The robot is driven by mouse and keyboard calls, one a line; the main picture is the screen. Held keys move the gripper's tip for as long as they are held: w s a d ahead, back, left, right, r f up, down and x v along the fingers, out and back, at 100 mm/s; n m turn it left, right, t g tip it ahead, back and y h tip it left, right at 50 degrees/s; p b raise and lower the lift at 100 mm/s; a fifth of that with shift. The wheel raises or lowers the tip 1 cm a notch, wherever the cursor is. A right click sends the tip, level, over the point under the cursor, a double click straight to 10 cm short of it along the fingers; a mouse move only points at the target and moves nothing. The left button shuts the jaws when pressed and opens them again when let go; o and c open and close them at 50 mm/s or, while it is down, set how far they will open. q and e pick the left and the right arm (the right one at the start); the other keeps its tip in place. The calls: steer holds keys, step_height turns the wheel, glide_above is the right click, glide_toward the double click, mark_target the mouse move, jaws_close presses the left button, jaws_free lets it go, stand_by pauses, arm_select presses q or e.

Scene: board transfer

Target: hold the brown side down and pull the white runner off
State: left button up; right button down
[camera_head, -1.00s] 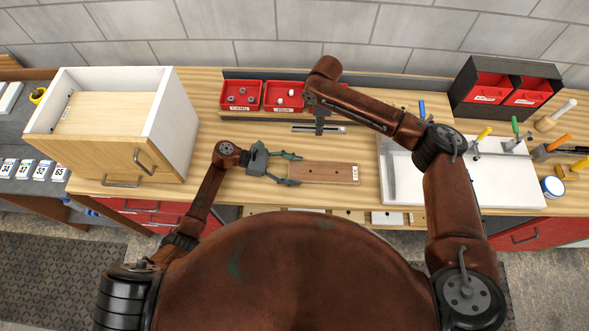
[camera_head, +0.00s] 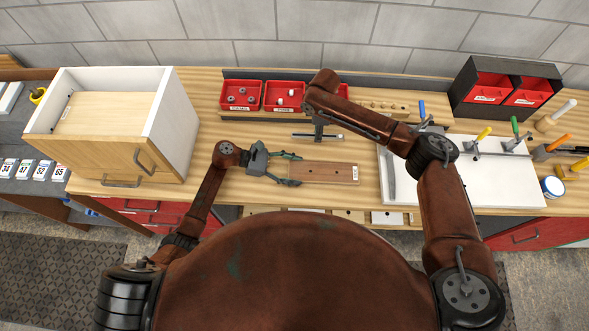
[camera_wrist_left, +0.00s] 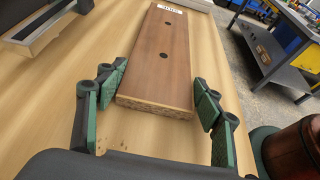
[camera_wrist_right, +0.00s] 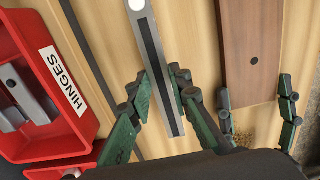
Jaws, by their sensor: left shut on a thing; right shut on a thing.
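The brown side (camera_head: 325,172) is a flat board lying on the bench, with dark holes and a white label at its right end. My left gripper (camera_head: 297,170) has its fingers around the board's left end; the left wrist view shows the board (camera_wrist_left: 160,60) between them. The runner (camera_head: 333,136), a narrow light-grey strip with a dark slot, is behind the board and apart from it. My right gripper (camera_head: 318,137) is shut on the runner; the right wrist view shows the strip (camera_wrist_right: 148,45) between its fingers, with bare wood between strip and board.
Red bins (camera_head: 240,95) stand behind the runner, one labelled HINGES (camera_wrist_right: 62,80). A white-walled drawer cabinet (camera_head: 170,110) stands at the left. A white panel (camera_head: 500,180) with clamps and tools lies at the right. A wooden block with holes (camera_head: 385,107) sits at the back.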

steer(key=shift+f, duration=1.3)
steer(key=c, duration=1.7)
jaws_free()
step_height(320, 180, up, 12)
arm_select(q)
steer(key=o, duration=1.5)
steer(key=shift+c, duration=0.2)
